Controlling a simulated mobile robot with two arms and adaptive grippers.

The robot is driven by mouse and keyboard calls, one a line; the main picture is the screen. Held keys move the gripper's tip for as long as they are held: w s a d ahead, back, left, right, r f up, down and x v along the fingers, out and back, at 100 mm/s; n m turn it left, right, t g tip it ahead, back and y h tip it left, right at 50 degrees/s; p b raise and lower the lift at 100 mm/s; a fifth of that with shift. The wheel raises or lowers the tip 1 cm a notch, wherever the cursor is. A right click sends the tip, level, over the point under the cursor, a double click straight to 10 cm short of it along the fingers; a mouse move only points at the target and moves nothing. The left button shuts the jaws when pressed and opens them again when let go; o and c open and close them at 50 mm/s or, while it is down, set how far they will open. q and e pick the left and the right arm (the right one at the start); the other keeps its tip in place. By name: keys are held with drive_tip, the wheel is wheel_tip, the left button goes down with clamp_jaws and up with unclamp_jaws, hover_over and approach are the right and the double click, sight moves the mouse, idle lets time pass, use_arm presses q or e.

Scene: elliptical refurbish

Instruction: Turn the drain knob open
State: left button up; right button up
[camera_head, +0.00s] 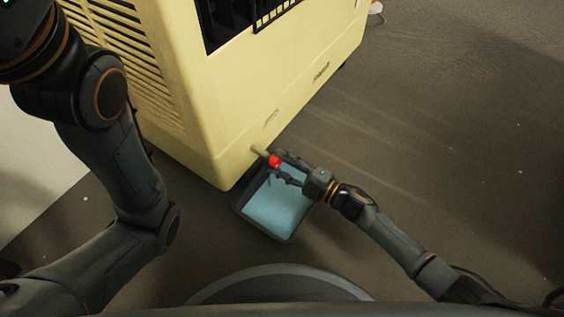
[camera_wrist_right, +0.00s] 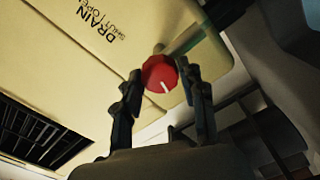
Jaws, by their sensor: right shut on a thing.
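The red drain knob (camera_head: 274,161) sits on a short spout low on the cream machine (camera_head: 215,125). It also shows in the right wrist view (camera_wrist_right: 159,73), with a white mark on its face pointing toward the lower right. The words DRAIN, SHUT and OPEN (camera_wrist_right: 100,25) are printed on the panel near it. My right gripper (camera_head: 281,168) is shut on the knob, with one finger on each side of it in the wrist view (camera_wrist_right: 162,82). My left arm comes in at the left of the head view, but its gripper is out of the picture.
A dark tray (camera_head: 243,206) holding light blue liquid stands on the floor below the knob, against the machine's corner. Louvred slots cover the machine's left side. The grey floor (camera_head: 450,130) to the right is mostly clear.

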drive_tip(key=shift+n, duration=1.6)
drive_tip(key=o, duration=1.1)
drive_tip(key=shift+o, duration=0.2)
drive_tip(key=shift+d, duration=0.1)
drive_tip(key=v, duration=1.2)
